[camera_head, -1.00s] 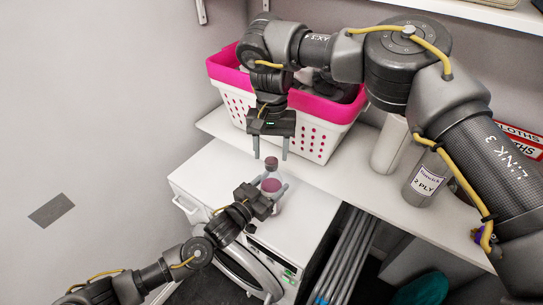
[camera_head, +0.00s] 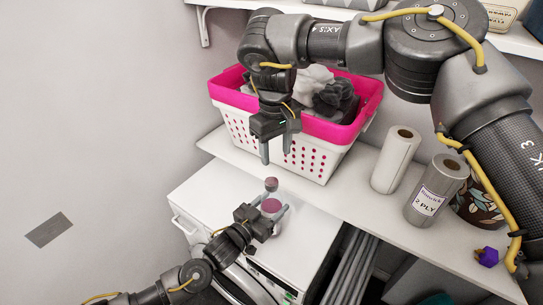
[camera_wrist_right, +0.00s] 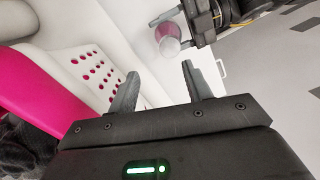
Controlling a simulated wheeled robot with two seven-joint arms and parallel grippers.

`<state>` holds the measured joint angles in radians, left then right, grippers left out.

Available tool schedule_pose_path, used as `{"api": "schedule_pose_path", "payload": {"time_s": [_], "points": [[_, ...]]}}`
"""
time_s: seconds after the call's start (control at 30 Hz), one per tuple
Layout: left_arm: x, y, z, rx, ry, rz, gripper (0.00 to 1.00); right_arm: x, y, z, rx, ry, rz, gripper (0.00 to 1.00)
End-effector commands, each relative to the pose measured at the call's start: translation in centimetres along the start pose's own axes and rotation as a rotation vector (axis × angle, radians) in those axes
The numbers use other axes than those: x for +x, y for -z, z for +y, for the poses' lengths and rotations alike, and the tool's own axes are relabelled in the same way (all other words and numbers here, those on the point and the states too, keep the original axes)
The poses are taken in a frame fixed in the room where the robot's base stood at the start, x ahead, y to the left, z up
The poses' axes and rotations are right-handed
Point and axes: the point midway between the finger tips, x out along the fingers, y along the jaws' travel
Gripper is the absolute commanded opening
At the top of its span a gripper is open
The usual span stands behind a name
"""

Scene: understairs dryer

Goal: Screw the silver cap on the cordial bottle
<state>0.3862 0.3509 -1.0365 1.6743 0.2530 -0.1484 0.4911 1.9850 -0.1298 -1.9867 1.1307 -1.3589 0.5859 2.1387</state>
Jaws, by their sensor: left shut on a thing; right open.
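The cordial bottle (camera_head: 271,206), clear with purple-pink contents, stands upright on the white machine top. My left gripper (camera_head: 275,205) is shut around its body. A small dark reddish round piece (camera_head: 271,184) shows at the bottle's top; it may be the cap, but no silver colour is clear and I cannot tell how it is seated. My right gripper (camera_head: 277,152) is open and empty, above the bottle and apart from it, fingers pointing down. In the right wrist view the bottle (camera_wrist_right: 163,30) shows beyond the open fingers (camera_wrist_right: 161,70), a pale round end facing the camera.
A pink-and-white laundry basket (camera_head: 315,155) with clothes stands on the shelf (camera_head: 360,200) close behind my right gripper. The white machine top (camera_head: 215,205) is clear around the bottle.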

Motion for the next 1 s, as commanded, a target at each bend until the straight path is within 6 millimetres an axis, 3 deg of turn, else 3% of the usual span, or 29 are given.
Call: {"api": "schedule_pose_path", "payload": {"time_s": [0.7,1.0], "points": [[0.0,0.0,0.0,0.000,0.000,0.001,0.00,0.2,-0.6,-0.9,-1.965,-0.042,0.002,0.50],[0.0,0.1,0.0,0.000,0.000,0.001,0.00,0.8,-0.6,-1.7,-2.692,-0.044,0.007,0.50]]}}
